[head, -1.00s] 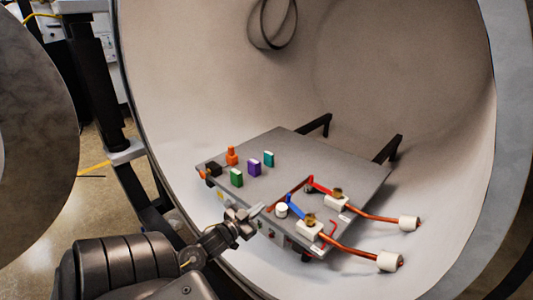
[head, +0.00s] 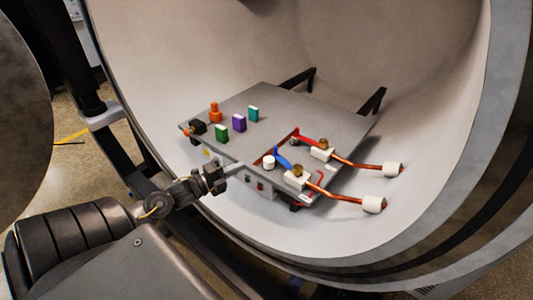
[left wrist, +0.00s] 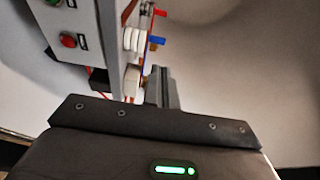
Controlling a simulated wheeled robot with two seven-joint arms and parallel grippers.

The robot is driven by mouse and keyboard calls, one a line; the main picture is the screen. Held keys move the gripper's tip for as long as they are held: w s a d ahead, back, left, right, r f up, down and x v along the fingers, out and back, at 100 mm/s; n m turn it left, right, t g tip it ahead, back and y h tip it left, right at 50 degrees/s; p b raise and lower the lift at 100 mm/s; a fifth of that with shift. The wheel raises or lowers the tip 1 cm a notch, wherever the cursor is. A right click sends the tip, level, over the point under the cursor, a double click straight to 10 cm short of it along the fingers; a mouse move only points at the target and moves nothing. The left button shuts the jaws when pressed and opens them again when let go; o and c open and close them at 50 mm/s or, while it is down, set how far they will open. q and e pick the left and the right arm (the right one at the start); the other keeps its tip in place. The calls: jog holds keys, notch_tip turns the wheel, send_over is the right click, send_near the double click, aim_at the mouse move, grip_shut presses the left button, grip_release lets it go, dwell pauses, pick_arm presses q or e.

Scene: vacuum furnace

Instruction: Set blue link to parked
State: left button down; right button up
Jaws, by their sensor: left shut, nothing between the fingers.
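The blue link (head: 283,160) is a small blue lever on the front right part of the grey plate (head: 290,115) inside the round chamber. It lies between a white round post (head: 268,162) and a white block with a brass fitting (head: 297,178). In the left wrist view the blue link (left wrist: 158,41) shows beyond my fingers. My left gripper (head: 234,169) is shut and empty, just left of the plate's front edge and apart from the link. Its shut fingers (left wrist: 161,88) also show in the left wrist view. My right gripper is not in view.
A red link (head: 302,136) lies behind the blue one. Copper rods (head: 345,198) with white ends stick out right. Green (head: 221,133), purple (head: 239,122), teal and orange pieces stand on the plate's left. The front panel has a red button (left wrist: 68,40). The chamber wall curves around.

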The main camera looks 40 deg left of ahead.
pick_arm(q)
jog(key=p, duration=0.3)
send_near(272, 154)
jog(key=w+r, duration=0.1)
jog(key=w+d, duration=0.1)
jog(key=w, duration=0.1)
jog(key=w+r, duration=0.1)
jog(key=w, duration=0.1)
jog(key=shift+w+d+r, duration=0.2)
jog(key=shift+d+r, duration=0.15)
jog(key=shift+d, duration=0.05)
jog(key=shift+w+d+f, duration=0.15)
jog(key=shift+w+d, duration=0.05)
jog(key=shift+w, duration=0.45)
jog(key=w+h+b, duration=0.1)
jog(key=b, duration=0.1)
jog(key=w+m+h+b, duration=0.1)
jog(key=b, duration=0.1)
jog(key=shift+w+f+m+g, duration=0.15)
jog(key=shift+f+m+g, duration=0.15)
jog(key=shift+g, duration=0.1)
jog(key=shift+w+r+b, duration=0.2)
jog(key=shift+w+b, duration=0.3)
jog(key=shift+w, duration=0.05)
jog(key=shift+r, duration=0.15)
jog(key=shift+s, duration=0.15)
